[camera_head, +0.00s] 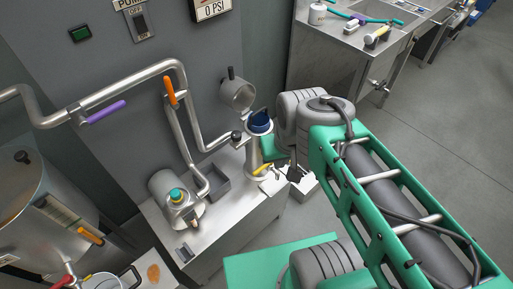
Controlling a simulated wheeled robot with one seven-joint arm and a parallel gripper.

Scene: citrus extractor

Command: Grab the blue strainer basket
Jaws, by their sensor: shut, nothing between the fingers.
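The blue strainer basket (260,120) sits in the top of an upright steel cylinder (253,152) at the front right part of the steel counter. Its dark blue rim shows; its lower part is hidden inside the cylinder. My gripper (295,174), small and dark, is shut and empty. It is to the right of the cylinder and lower in the picture than the basket, apart from the basket. My green and grey arm reaches in from the right and partly covers the area beside the cylinder.
A yellow handle (262,169) is low on the cylinder. An open steel lid (237,93) stands behind the basket. Steel pipes with an orange handle (170,92) and a purple handle (106,111) run along the wall.

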